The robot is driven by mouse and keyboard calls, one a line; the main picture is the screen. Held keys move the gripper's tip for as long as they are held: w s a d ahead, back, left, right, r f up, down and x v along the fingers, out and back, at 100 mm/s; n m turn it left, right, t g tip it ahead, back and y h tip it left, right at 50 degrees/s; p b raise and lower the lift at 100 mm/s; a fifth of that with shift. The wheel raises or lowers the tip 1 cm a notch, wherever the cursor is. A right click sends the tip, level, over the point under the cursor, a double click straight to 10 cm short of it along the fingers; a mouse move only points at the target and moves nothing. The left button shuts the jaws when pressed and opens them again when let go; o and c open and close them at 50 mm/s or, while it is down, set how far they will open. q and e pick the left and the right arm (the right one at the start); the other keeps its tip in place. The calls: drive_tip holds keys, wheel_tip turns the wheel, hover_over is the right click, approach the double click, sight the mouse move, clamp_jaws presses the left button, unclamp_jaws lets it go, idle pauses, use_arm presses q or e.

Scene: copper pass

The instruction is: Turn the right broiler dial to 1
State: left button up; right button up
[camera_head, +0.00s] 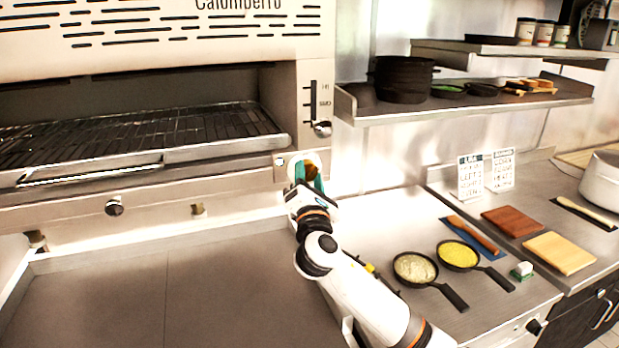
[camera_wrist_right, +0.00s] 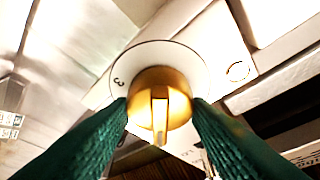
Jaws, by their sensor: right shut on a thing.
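The right broiler dial (camera_wrist_right: 160,105) is a brass knob with a raised grip bar, set on a round white plate (camera_wrist_right: 196,62) on the broiler front. A numeral, which looks like 3, shows at the plate's left edge in the right wrist view. My right gripper (camera_wrist_right: 162,118) is shut on the dial, with one green finger on each side of it. In the head view the right gripper (camera_head: 308,178) is at the dial plate, at the right end of the broiler's front. The fingers hide part of the plate's markings. My left gripper is not in view.
The broiler rack (camera_head: 150,140) is above left. A dark knob (camera_head: 115,207) and a brass one (camera_head: 198,210) sit on the lower front panel. Two pans (camera_head: 415,267) (camera_head: 458,254), cutting boards (camera_head: 515,220) and a shelf (camera_head: 470,103) are to the right. The left counter (camera_head: 180,300) is clear.

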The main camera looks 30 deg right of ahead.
drive_tip(key=shift+m+g+h, duration=0.3)
drive_tip(key=shift+m, duration=0.4)
drive_tip(key=o, duration=1)
drive_tip(key=b+v, duration=0.3)
drive_tip(key=v, duration=0.9)
